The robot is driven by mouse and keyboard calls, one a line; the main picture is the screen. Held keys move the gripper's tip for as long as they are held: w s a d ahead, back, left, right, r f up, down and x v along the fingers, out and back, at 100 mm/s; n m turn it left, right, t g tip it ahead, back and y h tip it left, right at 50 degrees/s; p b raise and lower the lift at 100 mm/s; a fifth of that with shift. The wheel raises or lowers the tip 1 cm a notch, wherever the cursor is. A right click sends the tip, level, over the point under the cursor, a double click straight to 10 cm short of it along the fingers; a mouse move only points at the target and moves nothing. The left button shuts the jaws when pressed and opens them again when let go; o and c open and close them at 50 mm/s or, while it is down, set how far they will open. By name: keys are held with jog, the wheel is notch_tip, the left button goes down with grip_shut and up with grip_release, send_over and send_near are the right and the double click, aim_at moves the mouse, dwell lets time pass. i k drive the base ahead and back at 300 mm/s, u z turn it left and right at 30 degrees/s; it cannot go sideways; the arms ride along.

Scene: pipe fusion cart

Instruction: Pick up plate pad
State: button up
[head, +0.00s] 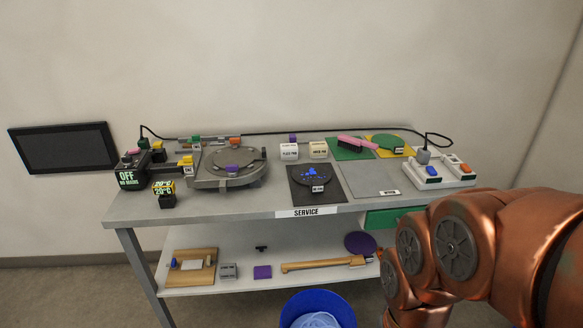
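No label that I can read names the plate pad, so I cannot tell for sure which piece it is. A dark round disc (312,180) with blue bits on it and a small label lies on a black square mat (333,199) at the middle of the cart top. A green round pad (384,141) lies on a yellow square at the back right. A purple disc (360,243) and a purple square (262,272) are on the lower shelf. My copper arm fills the lower right; my gripper is out of view.
A round grey machine (224,168) stands left on the cart top (265,198). A pink brush (354,142) lies on a green square. Two small boxes stand behind the mat. A power strip (440,173) is at the right. A blue bin (344,303) stands in front.

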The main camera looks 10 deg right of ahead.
aim_at(288, 151)
jog(key=z, duration=0.1)
jog(key=k, duration=0.4)
jog(key=u, duration=1.2)
jog(key=i, duration=0.9)
jog(key=u, duration=0.5)
jog(key=i, duration=0.9)
jog(key=z, duration=1.05)
jog(key=i, duration=0.8)
jog(key=z, duration=0.8)
